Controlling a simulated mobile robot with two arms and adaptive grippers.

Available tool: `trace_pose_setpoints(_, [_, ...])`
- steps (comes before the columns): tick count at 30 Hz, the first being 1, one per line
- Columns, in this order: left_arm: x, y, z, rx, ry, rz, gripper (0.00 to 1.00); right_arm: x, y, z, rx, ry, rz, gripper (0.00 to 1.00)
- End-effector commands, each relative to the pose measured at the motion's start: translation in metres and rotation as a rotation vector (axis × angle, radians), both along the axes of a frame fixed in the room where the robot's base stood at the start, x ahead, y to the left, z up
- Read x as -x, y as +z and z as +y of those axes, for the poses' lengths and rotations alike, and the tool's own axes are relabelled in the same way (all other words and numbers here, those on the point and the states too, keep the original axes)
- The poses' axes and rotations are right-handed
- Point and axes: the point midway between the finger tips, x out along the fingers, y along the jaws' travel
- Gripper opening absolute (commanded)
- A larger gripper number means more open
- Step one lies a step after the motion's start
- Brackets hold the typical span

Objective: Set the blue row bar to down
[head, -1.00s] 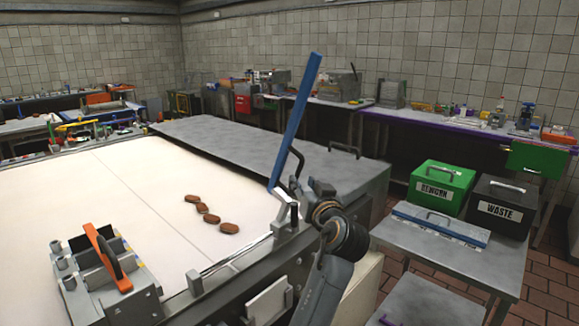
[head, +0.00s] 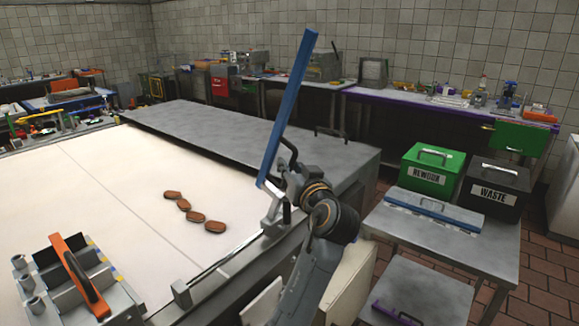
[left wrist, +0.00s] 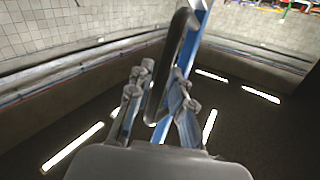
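The blue row bar (head: 288,105) stands raised and steeply tilted at the right edge of the white table in the head view. It also shows behind the fingers in the left wrist view (left wrist: 197,35). Its black handle (head: 291,150) sticks out near its lower end. In the left wrist view the handle (left wrist: 172,50) runs down between the fingers of my left gripper (left wrist: 158,85). These fingers stand apart, with visible room beside the handle. In the head view my left gripper (head: 289,182) is at the handle, partly hidden by its own wrist. My right gripper is not in view.
Several brown cookies (head: 195,214) lie on the white table (head: 130,210). Green (head: 432,172) and black (head: 492,190) bins stand on a grey side table (head: 450,255) at the right.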

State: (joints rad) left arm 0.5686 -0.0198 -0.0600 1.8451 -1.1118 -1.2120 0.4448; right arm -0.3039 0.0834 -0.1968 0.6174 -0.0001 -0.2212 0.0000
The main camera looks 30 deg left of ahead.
Motion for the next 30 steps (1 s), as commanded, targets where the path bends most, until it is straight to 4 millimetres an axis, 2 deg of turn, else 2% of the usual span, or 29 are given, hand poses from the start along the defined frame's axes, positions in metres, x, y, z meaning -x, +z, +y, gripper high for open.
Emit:
trace_pose_setpoints(2, [0.0,0.0,0.0,0.0,0.0,0.0,0.0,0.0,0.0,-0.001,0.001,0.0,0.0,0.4])
trace_pose_setpoints(11, [0.0,0.0,0.0,0.002,0.0,0.001,0.0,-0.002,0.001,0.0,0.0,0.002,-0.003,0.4])
trace_pose_setpoints(17, [0.0,0.005,0.006,0.037,0.001,0.003,0.0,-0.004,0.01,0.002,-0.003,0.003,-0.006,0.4])
trace_pose_setpoints(23, [-0.002,0.014,0.023,0.142,0.002,0.011,0.0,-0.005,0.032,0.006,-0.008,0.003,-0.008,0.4])
trace_pose_setpoints(30, [-0.005,0.021,0.058,0.35,0.002,0.028,0.0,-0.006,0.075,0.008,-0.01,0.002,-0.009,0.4])
